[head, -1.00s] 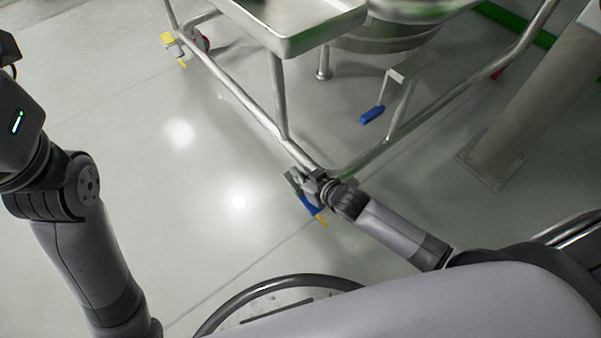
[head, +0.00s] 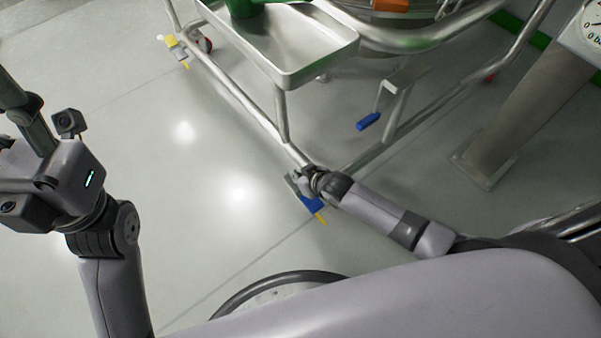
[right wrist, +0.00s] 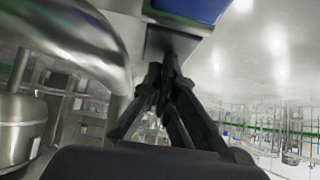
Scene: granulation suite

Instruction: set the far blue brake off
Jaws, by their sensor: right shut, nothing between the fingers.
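A blue brake (head: 312,205) with a yellow tip sits at the near corner caster of the steel frame. My right gripper (head: 300,183) is at this corner, close beside the brake. In the right wrist view its black fingers (right wrist: 166,82) are shut and empty, just below a blue part (right wrist: 198,8); I cannot tell if they touch. Another blue pedal (head: 368,121) hangs on a lever under the frame, farther back and right. My left arm is at the left; its fingertips cannot be made out.
The steel frame (head: 240,95) carries a metal tray (head: 290,76). A yellow brake (head: 176,42) is at its far-left caster, by a red part. A grey column (head: 520,110) with a gauge stands at right. The floor at left is clear.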

